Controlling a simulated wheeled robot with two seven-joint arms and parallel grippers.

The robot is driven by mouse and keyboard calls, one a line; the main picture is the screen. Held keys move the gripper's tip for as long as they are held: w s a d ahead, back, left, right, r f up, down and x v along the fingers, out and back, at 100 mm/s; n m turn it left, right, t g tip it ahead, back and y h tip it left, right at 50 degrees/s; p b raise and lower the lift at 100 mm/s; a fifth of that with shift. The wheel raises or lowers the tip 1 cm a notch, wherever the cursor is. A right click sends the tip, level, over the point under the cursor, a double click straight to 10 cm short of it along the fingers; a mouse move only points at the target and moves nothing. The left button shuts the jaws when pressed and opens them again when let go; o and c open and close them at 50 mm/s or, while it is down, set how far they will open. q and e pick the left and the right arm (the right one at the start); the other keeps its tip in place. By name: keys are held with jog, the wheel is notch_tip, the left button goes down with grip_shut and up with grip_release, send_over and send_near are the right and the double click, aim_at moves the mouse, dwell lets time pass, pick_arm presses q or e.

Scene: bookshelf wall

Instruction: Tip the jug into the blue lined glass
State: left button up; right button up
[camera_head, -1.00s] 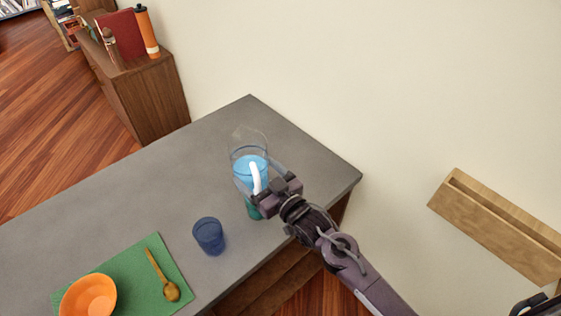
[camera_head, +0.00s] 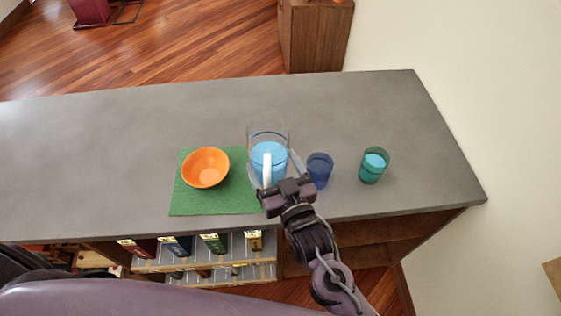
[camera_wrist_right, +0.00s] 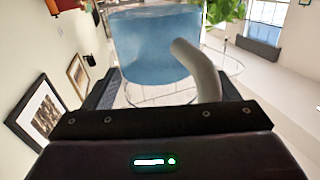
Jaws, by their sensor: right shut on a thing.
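My right gripper (camera_head: 277,179) is shut on the clear jug (camera_head: 268,134), which holds blue liquid and has a white handle. The jug looks about upright, over the mat's right edge; its height above the counter is hard to tell. In the right wrist view the jug (camera_wrist_right: 150,55) and its handle fill the space between the fingers. The dark blue glass (camera_head: 319,170) stands on the counter just right of the jug and looks empty. A teal glass (camera_head: 373,167) with light blue liquid inside stands further right. My left gripper is out of view.
An orange bowl (camera_head: 206,167) sits on a green mat (camera_head: 205,203) left of the jug. The grey counter (camera_head: 200,110) is clear behind and far left. Its right end lies beyond the teal glass. Shelves with books are below the front edge.

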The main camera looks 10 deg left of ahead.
aim_at(285, 176)
jog(key=shift+w+d+f+m, duration=0.1)
jog(key=shift+w+f+m, duration=0.1)
jog(key=shift+f+m, duration=0.1)
jog(key=shift+w+d+f+m+b, duration=0.15)
jog(key=shift+f+m+b, duration=0.1)
jog(key=shift+f+b, duration=0.2)
jog(key=shift+w+d+f+m+b, duration=0.15)
jog(key=shift+f+m+b, duration=0.1)
jog(key=shift+f+b, duration=0.2)
jog(key=f+m+b, duration=0.1)
jog(key=d+f+m+b, duration=0.1)
jog(key=f+m+b, duration=0.1)
jog(key=shift+w+d+f+b, duration=0.15)
jog(key=shift+w+b, duration=0.2)
jog(key=m, duration=0.2)
jog(key=d+m, duration=0.1)
jog(key=shift+w+m+b, duration=0.3)
jog(key=shift+m+b, duration=0.1)
jog(key=shift+f, duration=0.15)
jog(key=shift+w+d+f+m+b, duration=0.1)
jog(key=shift+d+f+m+b, duration=0.1)
jog(key=shift+f+m+b, duration=0.3)
jog(key=shift+r, duration=0.15)
jog(key=shift+r+m+p, duration=1.45)
jog(key=shift+m+p, duration=0.45)
jog(key=shift+p, duration=0.25)
dwell(2.5)
